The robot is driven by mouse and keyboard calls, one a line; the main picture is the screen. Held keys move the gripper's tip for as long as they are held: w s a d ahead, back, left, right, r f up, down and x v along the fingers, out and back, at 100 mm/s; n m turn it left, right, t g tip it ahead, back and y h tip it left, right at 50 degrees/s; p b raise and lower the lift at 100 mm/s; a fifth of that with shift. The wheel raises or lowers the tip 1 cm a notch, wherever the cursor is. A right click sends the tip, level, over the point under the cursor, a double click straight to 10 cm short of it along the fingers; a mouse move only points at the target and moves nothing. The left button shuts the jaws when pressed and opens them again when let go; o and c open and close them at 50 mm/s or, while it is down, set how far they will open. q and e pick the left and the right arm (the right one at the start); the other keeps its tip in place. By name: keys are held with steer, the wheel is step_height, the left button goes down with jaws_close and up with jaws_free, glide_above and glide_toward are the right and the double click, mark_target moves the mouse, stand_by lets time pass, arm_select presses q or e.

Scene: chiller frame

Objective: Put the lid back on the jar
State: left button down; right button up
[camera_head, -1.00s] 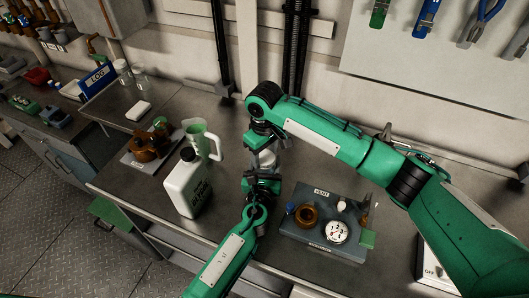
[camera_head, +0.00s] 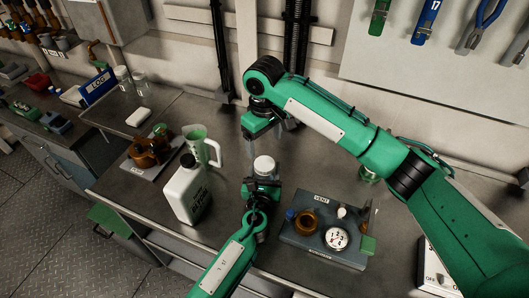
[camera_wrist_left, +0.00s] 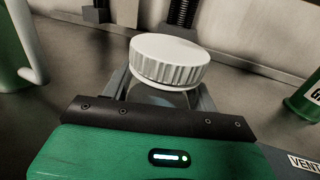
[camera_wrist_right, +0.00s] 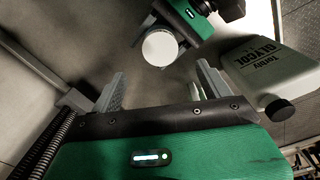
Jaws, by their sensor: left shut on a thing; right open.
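The jar (camera_wrist_left: 158,95) is a clear glass body, upright between the fingers of my left gripper (camera_head: 263,179), which is shut on it. The white ribbed lid (camera_wrist_left: 169,60) sits on top of the jar's neck, and a narrow band shows under its rim; I cannot tell how tightly it is on. The lid also shows in the head view (camera_head: 264,164) and as a white disc in the right wrist view (camera_wrist_right: 160,48). My right gripper (camera_wrist_right: 158,88) is open and empty, above and behind the jar, apart from the lid. My left gripper hides the lower jar.
A white glycol bottle (camera_head: 185,190) and a pale green jug (camera_head: 201,147) stand left of the jar. A grey tray (camera_head: 300,243) labelled VENT, holding a gauge and small parts, lies to the right. The bench behind the jug is fairly clear.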

step_height(320, 180, up, 4)
stand_by(0.4)
arm_select(q)
steer(key=shift+c, duration=1.6)
jaws_free()
steer(key=s+b, duration=0.1)
steer(key=s, duration=0.3)
steer(key=s+a, duration=0.1)
steer(key=s, duration=0.3)
steer(key=s+b, duration=0.1)
steer(key=s, duration=0.3)
steer(key=shift+s+a+f+b, duration=0.1)
steer(key=shift+s+a+b, duration=0.2)
steer(key=shift+s+a, duration=0.05)
steer(key=shift+s, duration=0.5)
arm_select(e)
steer(key=shift+f, duration=1.4)
